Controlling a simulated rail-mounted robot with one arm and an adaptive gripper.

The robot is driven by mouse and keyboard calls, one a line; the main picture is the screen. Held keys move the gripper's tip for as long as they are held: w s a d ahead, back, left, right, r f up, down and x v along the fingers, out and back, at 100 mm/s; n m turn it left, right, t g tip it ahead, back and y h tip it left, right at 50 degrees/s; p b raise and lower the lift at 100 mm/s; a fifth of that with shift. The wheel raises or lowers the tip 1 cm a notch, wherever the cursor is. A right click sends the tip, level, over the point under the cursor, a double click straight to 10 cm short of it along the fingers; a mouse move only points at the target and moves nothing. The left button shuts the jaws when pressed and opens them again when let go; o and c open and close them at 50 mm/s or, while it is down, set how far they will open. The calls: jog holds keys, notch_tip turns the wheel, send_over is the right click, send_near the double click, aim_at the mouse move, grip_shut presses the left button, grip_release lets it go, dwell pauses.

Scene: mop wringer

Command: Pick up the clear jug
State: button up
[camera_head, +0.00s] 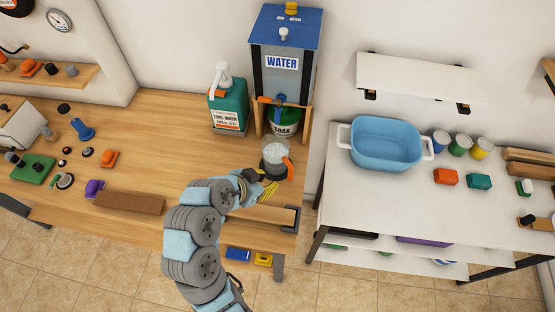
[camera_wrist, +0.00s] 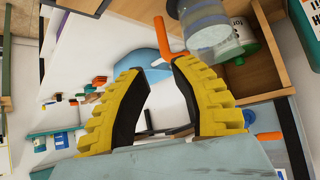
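The clear jug (camera_head: 274,155) with an orange handle (camera_head: 289,168) is in front of the green-and-white SOAK bottle (camera_head: 284,124), near the wooden table's right end. In the wrist view the jug (camera_wrist: 205,22) is cut off by the top edge, and its orange handle (camera_wrist: 166,38) shows just beyond my fingertips, closest to the right one. My gripper (camera_head: 268,188) is beside the jug on its near side. In the wrist view my gripper (camera_wrist: 158,68) has its yellow fingers spread apart with nothing between them. Whether a finger touches the handle I cannot tell.
The WATER dispenser (camera_head: 283,65) and a green spray bottle (camera_head: 228,100) stand behind the jug. A brown block (camera_head: 129,202) lies on the table at left. Across a gap at right, a white table (camera_head: 365,205) holds a blue tub (camera_head: 386,150) and several cans.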

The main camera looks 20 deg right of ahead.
aim_at(289, 174)
jog(key=p+x, duration=0.2)
jog(key=x, duration=0.8)
jog(key=shift+r, duration=0.1)
jog(key=shift+p+x, duration=0.65)
jog(key=shift+x, duration=2)
jog(key=shift+w+r, duration=0.1)
grip_shut()
